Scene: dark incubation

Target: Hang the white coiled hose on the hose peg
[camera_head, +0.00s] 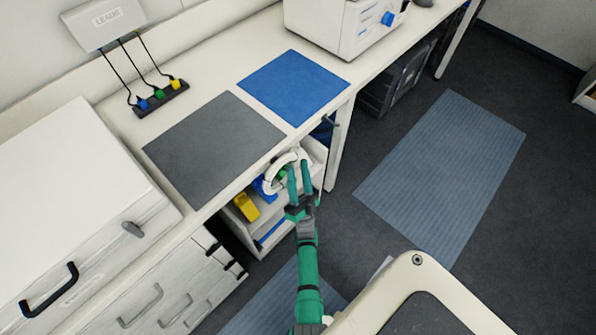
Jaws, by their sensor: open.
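The white coiled hose (272,174) shows as a pale ring at the upper part of a white open shelf unit under the bench edge. My green gripper (299,169) is open, its two fingers pointing toward the bench at the ring's right side. The fingers overlap part of the ring in the picture; I cannot tell whether they touch it. I cannot make out the hose peg for certain. Small dark pieces stick out near the drawer front's right edge, too small to identify.
A yellow item (246,206) and blue items sit in the shelf unit (315,152). The bench above holds a grey mat (214,148) and a blue mat (293,86). A white drawer cabinet (165,290) stands left. Floor around the striped mat (445,165) is clear.

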